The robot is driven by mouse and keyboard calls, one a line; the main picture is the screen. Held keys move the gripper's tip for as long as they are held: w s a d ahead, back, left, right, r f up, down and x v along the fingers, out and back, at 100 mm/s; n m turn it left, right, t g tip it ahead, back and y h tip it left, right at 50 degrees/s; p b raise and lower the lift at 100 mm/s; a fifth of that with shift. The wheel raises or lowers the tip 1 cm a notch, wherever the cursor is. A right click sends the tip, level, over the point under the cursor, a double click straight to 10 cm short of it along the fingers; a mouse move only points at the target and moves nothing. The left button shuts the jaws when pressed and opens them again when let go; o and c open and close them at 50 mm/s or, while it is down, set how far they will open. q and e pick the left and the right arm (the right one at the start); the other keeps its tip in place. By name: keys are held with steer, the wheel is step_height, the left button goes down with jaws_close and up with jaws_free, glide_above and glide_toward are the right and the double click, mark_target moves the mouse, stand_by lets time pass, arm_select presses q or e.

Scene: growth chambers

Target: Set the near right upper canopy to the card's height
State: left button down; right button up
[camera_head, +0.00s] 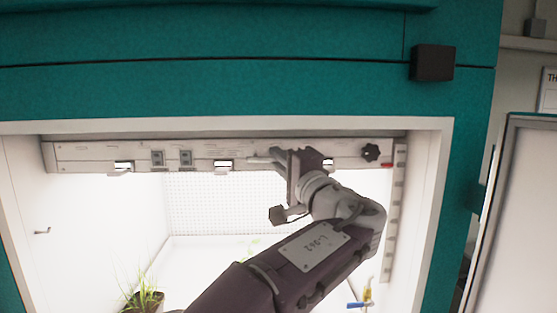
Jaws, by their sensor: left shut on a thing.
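The upper canopy (80,155) is a long pale bar across the top of the open chamber, with bright lamps below it. It looks close to level. A dark knob (371,153) is at its right end, beside a red mark (387,165) and an upright notched strip (395,225). My left gripper (272,161) is at the middle of the canopy's front and is shut on it; the gripper and wrist hide the exact place of the grip. My right gripper is not in view.
The teal chamber front (200,80) frames the opening, with a black box (432,63) at upper right. A potted plant (145,300) stands at lower left inside. A blue-handled tap (360,303) is at lower right. An open door (515,210) stands at the right.

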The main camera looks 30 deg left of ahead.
arm_select(q)
steer(key=shift+f, duration=0.1)
stand_by(0.8)
step_height(320, 180, down, 10)
steer(key=b, duration=1.2)
steer(key=shift+b, duration=0.3)
steer(key=c, duration=1.6)
jaws_free()
steer(key=shift+o, duration=0.6)
steer(key=shift+a, duration=0.2)
